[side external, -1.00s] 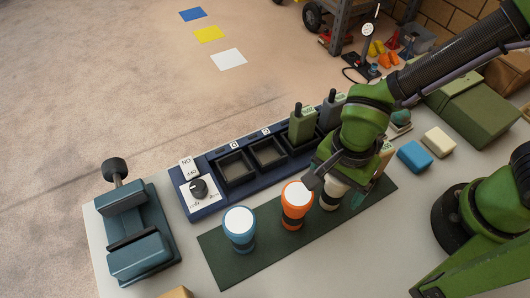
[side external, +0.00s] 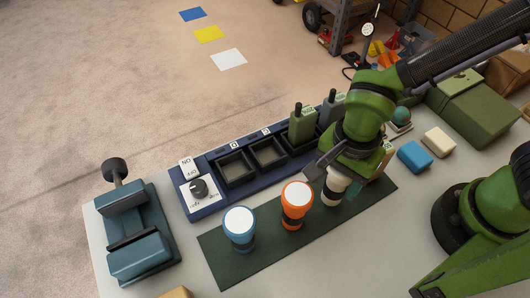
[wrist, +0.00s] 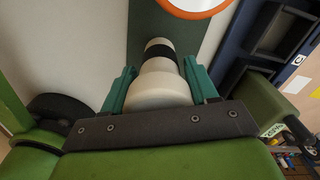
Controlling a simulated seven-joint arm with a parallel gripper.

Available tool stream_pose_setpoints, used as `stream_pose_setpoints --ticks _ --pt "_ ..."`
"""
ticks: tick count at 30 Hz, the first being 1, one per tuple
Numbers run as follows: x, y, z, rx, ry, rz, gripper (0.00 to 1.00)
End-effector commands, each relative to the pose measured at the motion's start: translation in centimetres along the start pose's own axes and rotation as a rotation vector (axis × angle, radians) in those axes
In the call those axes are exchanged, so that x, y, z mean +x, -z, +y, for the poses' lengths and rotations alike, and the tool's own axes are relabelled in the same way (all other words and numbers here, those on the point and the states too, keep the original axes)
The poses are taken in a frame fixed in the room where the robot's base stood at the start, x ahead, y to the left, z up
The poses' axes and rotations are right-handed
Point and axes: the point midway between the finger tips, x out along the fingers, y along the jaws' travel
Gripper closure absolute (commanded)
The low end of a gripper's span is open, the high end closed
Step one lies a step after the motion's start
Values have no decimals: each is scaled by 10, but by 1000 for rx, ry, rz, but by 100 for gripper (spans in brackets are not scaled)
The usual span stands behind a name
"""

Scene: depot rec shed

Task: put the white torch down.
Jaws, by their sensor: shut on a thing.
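The white torch (side external: 337,184), with a black band, is at the right of the row of torches in the side view. My gripper (side external: 345,180) is shut on it; its body partly hides the torch. In the wrist view the torch (wrist: 162,85) sits between the two teal fingers of my gripper (wrist: 160,88). The torch is over the dark green mat (side external: 262,262); whether its lower end touches the mat I cannot tell. An orange torch (side external: 296,205) stands just left of it, and a blue torch (side external: 240,236) further left, both upright on the mat.
A navy dock (side external: 210,207) with a knob and square wells runs behind the mat; a green radio (side external: 301,124) and a grey one stand in it. A teal vise (side external: 137,240) is at left. Blue (side external: 414,156) and cream blocks lie right. The mat's right part looks bare.

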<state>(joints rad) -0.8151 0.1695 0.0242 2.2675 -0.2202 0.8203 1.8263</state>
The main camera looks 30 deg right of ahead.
Motion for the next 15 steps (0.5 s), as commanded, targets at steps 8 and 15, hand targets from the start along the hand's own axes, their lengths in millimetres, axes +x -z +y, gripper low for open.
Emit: stream_pose_setpoints --ticks 8,15 --pt "-58 0 -1 1 7 -3 79" --pt "-68 3 -16 29 -26 10 79"
